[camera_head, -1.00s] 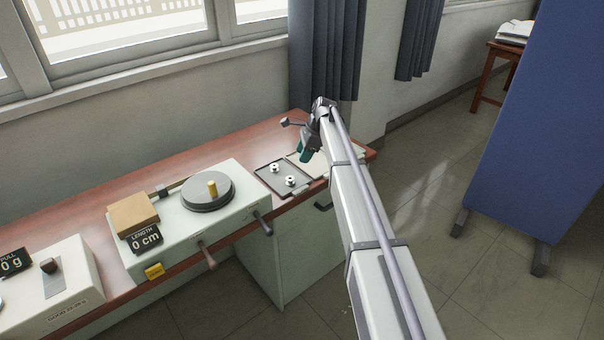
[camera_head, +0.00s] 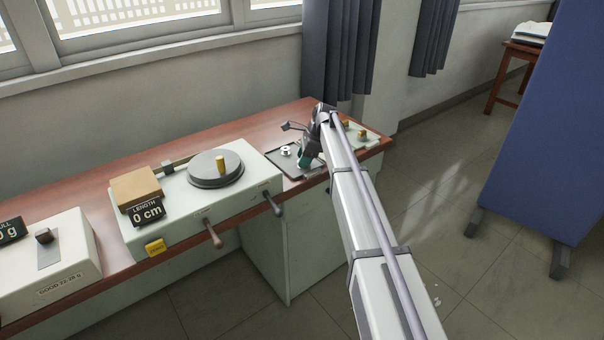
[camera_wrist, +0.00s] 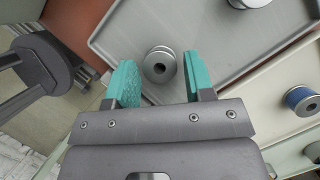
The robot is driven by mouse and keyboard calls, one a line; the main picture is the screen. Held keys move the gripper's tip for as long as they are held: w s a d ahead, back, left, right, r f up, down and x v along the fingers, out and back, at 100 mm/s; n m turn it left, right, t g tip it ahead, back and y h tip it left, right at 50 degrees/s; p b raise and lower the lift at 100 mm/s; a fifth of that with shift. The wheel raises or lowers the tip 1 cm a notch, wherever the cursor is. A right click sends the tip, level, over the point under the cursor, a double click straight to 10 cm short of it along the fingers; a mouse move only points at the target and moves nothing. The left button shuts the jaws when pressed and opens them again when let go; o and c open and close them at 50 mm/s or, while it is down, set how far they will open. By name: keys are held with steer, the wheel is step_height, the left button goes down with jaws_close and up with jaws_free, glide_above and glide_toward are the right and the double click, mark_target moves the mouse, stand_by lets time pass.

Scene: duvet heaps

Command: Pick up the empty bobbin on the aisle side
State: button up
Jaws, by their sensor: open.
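An empty grey metal bobbin (camera_wrist: 157,70) stands on the grey tray (camera_wrist: 108,38) in the wrist view, in the gap between my fingertips. A second empty bobbin (camera_wrist: 249,2) is cut off at the top edge of that view; in the head view a white bobbin (camera_head: 286,151) shows on the window side of the tray (camera_head: 290,171). My gripper (camera_wrist: 158,72) has teal fingers and is open, with visible gaps to the bobbin. In the head view my gripper (camera_head: 305,157) covers the aisle-side part of the tray and hides the bobbin there.
A cream tray (camera_wrist: 270,123) with a blue-wound bobbin (camera_wrist: 300,98) lies right of the grey tray in the wrist view. The winding machine (camera_head: 190,222) with its turntable (camera_head: 216,170) and handles stands left on the bench (camera_head: 95,200). A blue screen (camera_head: 545,140) stands across the aisle.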

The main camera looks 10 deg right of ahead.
steer(key=shift+a+f, duration=0.15)
steer(key=shift+f, duration=0.15)
steer(key=c, duration=0.7)
steer(key=shift+r+p, duration=0.1)
steer(key=shift+p, duration=0.2)
step_height(320, 180, up, 10)
steer(key=p, duration=0.9)
steer(key=shift+p, duration=0.4)
